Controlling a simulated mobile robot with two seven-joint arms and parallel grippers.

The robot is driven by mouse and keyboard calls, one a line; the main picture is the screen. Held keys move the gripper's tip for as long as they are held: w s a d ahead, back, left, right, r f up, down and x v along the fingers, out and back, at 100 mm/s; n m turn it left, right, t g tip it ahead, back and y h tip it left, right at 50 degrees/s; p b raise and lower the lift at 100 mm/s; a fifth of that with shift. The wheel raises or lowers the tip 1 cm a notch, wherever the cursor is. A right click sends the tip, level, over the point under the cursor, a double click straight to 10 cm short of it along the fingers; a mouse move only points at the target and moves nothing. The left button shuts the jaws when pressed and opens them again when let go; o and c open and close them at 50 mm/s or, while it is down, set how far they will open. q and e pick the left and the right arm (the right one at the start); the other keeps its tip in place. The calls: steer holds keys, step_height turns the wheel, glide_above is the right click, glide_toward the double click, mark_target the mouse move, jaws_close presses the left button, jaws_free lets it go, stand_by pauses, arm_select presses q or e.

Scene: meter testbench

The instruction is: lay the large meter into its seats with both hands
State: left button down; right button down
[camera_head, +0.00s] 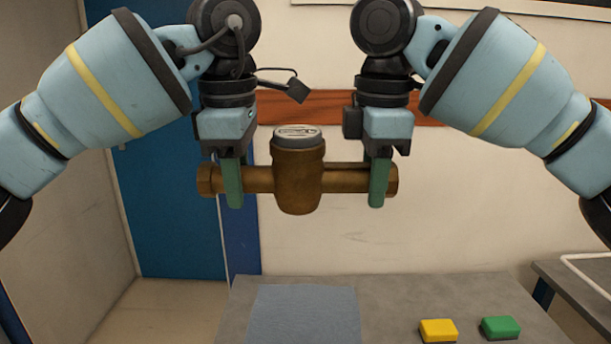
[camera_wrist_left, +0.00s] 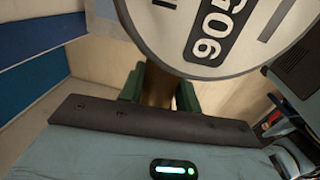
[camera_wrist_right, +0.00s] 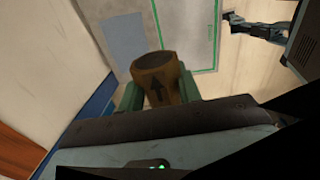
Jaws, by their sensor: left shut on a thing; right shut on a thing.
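The large meter (camera_head: 298,190) is a brown brass body with a horizontal pipe and a grey round dial on top. It hangs level in the air, well above the bench in the head view. My left gripper (camera_head: 233,188) is shut on the pipe's left end, and my right gripper (camera_head: 379,185) is shut on its right end. In the left wrist view the white dial face (camera_wrist_left: 225,35) shows large digits, and the green fingers (camera_wrist_left: 160,92) hold the pipe. In the right wrist view the pipe end (camera_wrist_right: 157,75) with an arrow sits between the green fingers. No seats can be made out.
A grey bench (camera_head: 400,292) lies below, with a blue-grey mat (camera_head: 304,312), a yellow block (camera_head: 438,329) and a green block (camera_head: 500,327) on it. A second table (camera_head: 585,285) stands at the right. A wall and a blue door (camera_head: 165,200) are behind.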

arm_select(q)
steer(key=shift+d+r, duration=0.1)
steer(key=shift+r, duration=0.05)
arm_select(e)
steer(key=shift+a, duration=0.1)
